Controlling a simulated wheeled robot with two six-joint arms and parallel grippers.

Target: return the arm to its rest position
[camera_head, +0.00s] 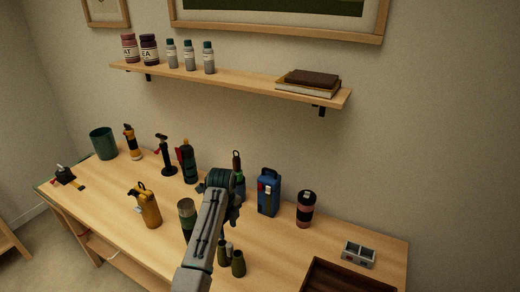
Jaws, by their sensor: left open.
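My left arm reaches in from the bottom edge and rises over the front middle of the table (120,205). Its dark wrist end and left gripper (231,207) are above the table, among the bottles. The gripper's jaws are open, and I see nothing held in them. The arm link hides part of the gripper and some of the table behind it. My right gripper is not in view.
Around the arm stand a yellow bottle (149,207), a green-banded cylinder (187,212), a blue box-shaped container (268,193) and a dark-and-pink canister (305,209). A dark tray (345,279) is at the front right. A shelf (240,82) hangs on the wall.

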